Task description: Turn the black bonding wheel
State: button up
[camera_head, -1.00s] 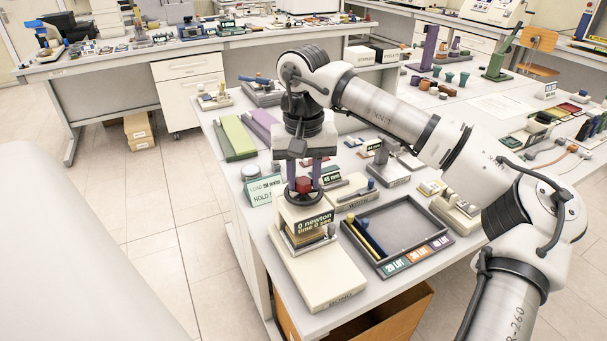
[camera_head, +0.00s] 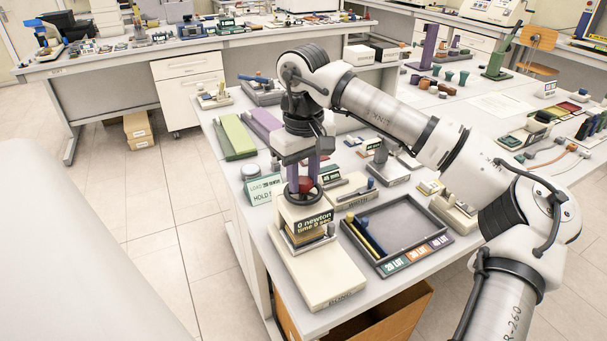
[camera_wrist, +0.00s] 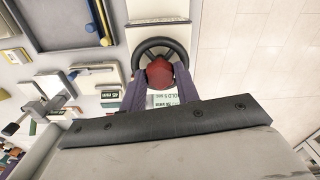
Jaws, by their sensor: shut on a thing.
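The black bonding wheel (camera_head: 303,194) sits flat on top of the white bonding press (camera_head: 317,273), with a red knob (camera_head: 306,184) at its middle. In the wrist view the wheel (camera_wrist: 146,50) shows as a dark spoked ring with the red knob (camera_wrist: 160,72) over its near part. My gripper (camera_head: 303,183) points down over the press, and its purple fingers (camera_wrist: 160,84) are shut on the red knob, one on each side. The press display reads "0 newton, time 0 sec". The fingers hide part of the wheel rim.
A dark tray (camera_head: 437,225) with yellow and blue rods stands right of the press. A sign reading "LOAD" and "HOLD" (camera_head: 262,190) stands to its left. Green (camera_head: 234,137) and purple pads lie behind. An orange-brown box (camera_head: 380,318) is below the bench edge.

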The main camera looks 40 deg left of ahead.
aim_at(303, 180)
jog(key=shift+r, duration=0.1)
jog(key=o, duration=1)
notch_tip(303, 180, up, 14)
jog(key=shift+f+b, duration=0.1)
jog(key=shift+b, duration=0.7)
